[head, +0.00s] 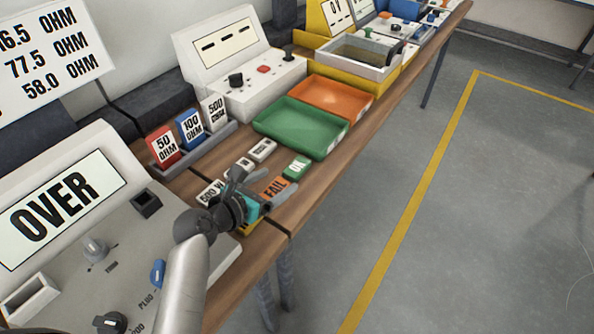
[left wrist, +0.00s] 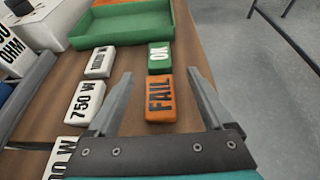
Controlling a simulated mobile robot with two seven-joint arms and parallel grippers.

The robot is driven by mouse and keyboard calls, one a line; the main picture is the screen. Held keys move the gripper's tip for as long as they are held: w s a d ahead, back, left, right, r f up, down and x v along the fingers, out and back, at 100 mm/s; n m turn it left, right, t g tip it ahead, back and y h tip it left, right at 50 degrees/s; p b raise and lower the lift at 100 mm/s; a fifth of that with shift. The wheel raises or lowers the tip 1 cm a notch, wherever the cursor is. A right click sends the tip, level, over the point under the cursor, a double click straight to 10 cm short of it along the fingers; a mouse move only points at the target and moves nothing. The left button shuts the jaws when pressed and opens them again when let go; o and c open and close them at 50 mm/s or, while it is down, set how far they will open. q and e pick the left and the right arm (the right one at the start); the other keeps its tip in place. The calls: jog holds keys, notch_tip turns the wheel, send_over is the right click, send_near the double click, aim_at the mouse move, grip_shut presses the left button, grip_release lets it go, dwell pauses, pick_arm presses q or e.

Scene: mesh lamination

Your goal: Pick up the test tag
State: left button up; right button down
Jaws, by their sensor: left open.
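An orange tag marked FAIL (head: 273,188) lies on the wooden bench near its front edge. A green tag marked OK (head: 297,167) lies just beyond it. In the left wrist view the FAIL tag (left wrist: 159,104) shows between the open fingers and the OK tag (left wrist: 160,58) beyond the fingertips. My left gripper (head: 260,184) is open and empty, over the FAIL tag; it also shows in the left wrist view (left wrist: 160,73). I cannot tell how high it is above the tag. My right gripper is not in view.
White tags marked 750 W (left wrist: 86,102) and 1000 W (left wrist: 100,62) lie left of the fingers, with a 500 W tag (head: 210,193) nearer. A green tray (head: 300,128) and an orange tray (head: 331,95) stand beyond. A meter (head: 70,205) reads OVER. The bench edge is close on the right.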

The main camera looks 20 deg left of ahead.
aim_at(292, 171)
pick_arm(q)
jog(key=shift+b+x, duration=0.3)
jog(key=shift+x, duration=0.7)
jog(key=b+x, duration=0.1)
jog(key=x, duration=0.2)
jog(key=shift+w+f, duration=0.15)
jog(key=shift+w, duration=0.1)
jog(key=shift+w+d+f+b, duration=0.15)
jog(key=shift+w+b, duration=0.2)
jog(key=shift+w, duration=0.05)
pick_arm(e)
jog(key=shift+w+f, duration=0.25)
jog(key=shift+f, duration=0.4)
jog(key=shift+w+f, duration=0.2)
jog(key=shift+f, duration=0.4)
pick_arm(q)
jog(key=shift+c, duration=0.2)
grip_shut()
